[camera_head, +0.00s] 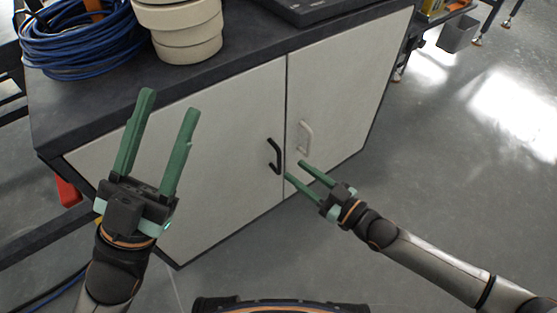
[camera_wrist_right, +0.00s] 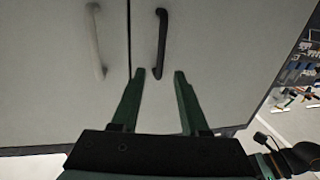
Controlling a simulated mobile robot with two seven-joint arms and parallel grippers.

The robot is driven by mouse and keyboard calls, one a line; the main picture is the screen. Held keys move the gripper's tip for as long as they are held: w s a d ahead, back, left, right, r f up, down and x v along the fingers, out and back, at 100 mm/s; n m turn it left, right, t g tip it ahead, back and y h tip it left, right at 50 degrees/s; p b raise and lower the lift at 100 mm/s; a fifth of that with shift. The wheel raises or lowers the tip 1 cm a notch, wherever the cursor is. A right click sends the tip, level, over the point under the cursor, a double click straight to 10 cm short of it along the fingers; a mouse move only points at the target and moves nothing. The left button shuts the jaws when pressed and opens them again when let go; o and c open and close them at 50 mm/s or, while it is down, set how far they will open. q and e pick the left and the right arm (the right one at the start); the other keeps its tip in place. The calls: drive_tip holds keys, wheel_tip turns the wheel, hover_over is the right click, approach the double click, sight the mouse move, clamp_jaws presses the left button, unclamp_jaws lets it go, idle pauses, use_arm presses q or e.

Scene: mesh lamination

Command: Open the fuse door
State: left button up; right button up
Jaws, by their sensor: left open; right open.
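A white cabinet has two doors, both shut: a left door (camera_head: 225,140) with a black handle (camera_head: 274,157) and a right door (camera_head: 345,90) with a pale handle (camera_head: 307,137). No label shows which is the fuse door. My right gripper (camera_head: 295,170) is open and empty, close to the lower end of the black handle. In the right wrist view the black handle (camera_wrist_right: 161,42) has one end between the fingertips (camera_wrist_right: 159,73); contact cannot be told. The pale handle (camera_wrist_right: 95,40) is left of them. My left gripper (camera_head: 170,103) is open and empty, in front of the left door.
The dark cabinet top (camera_head: 245,45) carries a blue cable coil (camera_head: 75,45), stacked cream rolls (camera_head: 185,35) and a dark flat device (camera_head: 320,8). A red object (camera_head: 67,192) is at the cabinet's left. The grey floor (camera_head: 440,170) is clear at right; a grey bin (camera_head: 457,33) stands farther back.

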sight(279, 171)
drive_tip(key=b+x, duration=0.1)
drive_tip(key=x, duration=0.6)
drive_tip(key=shift+b, duration=0.4)
clamp_jaws()
idle(0.9)
